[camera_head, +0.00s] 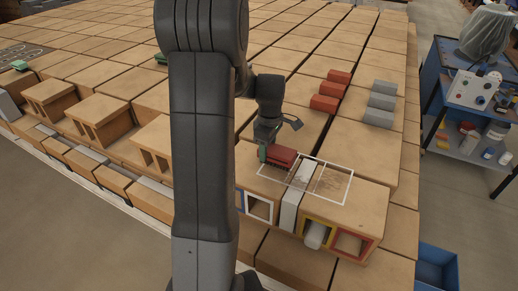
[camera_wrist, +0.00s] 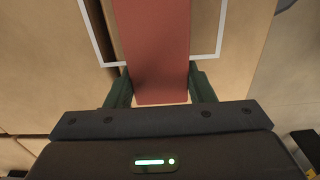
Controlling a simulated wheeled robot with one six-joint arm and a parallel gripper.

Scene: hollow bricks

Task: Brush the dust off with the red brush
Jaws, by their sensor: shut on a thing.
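The red brush (camera_head: 283,157) is a red block held at the left part of a white outlined rectangle (camera_head: 347,188) on top of a tan brick. My gripper (camera_head: 264,153) is shut on it. In the wrist view the red brush (camera_wrist: 155,45) sits between the green fingers of my gripper (camera_wrist: 160,90), with the white outline (camera_wrist: 97,40) around it. Dust (camera_head: 328,182) shows as a faint brownish patch in the right part of the outline. The brush's underside is hidden, so I cannot tell whether it touches the brick.
A pale strip (camera_head: 291,208) crosses the brick and runs down its front, between openings with coloured frames. Several red blocks (camera_head: 331,90) and grey blocks (camera_head: 381,103) lie behind. A blue trolley (camera_head: 450,140) and a blue bin (camera_head: 437,272) stand at the right.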

